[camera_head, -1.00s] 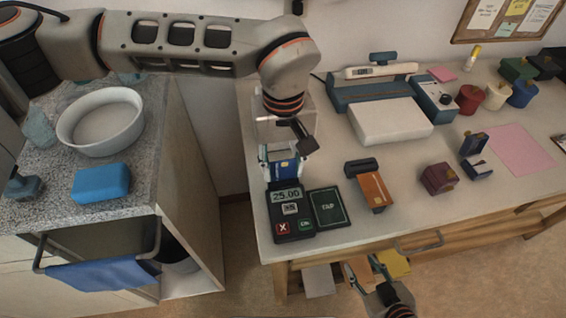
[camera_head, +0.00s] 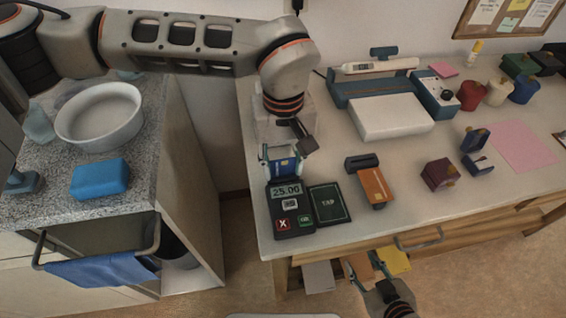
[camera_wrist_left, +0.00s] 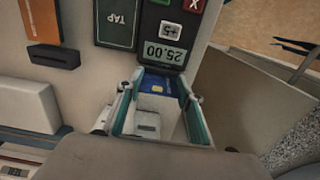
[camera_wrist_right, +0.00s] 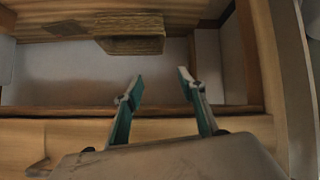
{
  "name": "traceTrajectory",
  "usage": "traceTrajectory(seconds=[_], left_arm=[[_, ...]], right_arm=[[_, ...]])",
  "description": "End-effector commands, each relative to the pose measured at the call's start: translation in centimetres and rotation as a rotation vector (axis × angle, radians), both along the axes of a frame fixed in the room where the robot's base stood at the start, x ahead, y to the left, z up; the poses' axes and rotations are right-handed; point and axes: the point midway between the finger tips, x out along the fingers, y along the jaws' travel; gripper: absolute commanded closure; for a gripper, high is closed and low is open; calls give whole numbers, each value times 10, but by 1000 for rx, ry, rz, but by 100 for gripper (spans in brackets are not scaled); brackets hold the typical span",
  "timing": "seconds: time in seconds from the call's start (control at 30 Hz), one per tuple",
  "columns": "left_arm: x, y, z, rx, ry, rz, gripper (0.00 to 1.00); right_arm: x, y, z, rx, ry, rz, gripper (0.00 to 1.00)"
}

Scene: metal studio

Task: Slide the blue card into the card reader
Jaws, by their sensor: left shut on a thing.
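The blue card (camera_head: 284,166) has a yellow chip and lies at the far end of the dark card reader (camera_head: 291,221), whose screen reads 25.00. In the left wrist view the card (camera_wrist_left: 158,84) meets the edge of the reader (camera_wrist_left: 163,55); I cannot tell whether any of it is inside a slot. My left gripper (camera_head: 282,152) is shut on the blue card; its fingers (camera_wrist_left: 160,105) flank it on both sides. My right gripper (camera_head: 367,262) is in front of the table, by the drawers; its fingers (camera_wrist_right: 156,88) are apart and empty.
A TAP pad (camera_head: 329,203) adjoins the reader on the right. An orange card in a dark holder (camera_head: 373,187), a white box (camera_head: 391,118) and small coloured blocks stand farther right.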

Motion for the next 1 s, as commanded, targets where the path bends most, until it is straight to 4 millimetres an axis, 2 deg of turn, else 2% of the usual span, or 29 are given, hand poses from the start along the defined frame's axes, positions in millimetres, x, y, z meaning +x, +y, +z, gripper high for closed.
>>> traceTrajectory(seconds=[0.03,0.1,0.13,0.57,0.67,1.0], left_arm=[[0,0,0,0,0,0,70],[0,0,0,0,0,0,50],[0,0,0,0,0,0,44],[1,0,5,-1,-1,0,44],[1,0,18,0,-3,1,44],[1,0,85,0,-4,1,44]], right_arm=[[0,0,0,0,0,0,60],[0,0,0,0,0,0,60],[0,0,0,0,0,0,60],[-2,1,-1,0,4,1,60],[-1,0,-1,0,3,1,60],[0,0,0,0,1,0,60]])
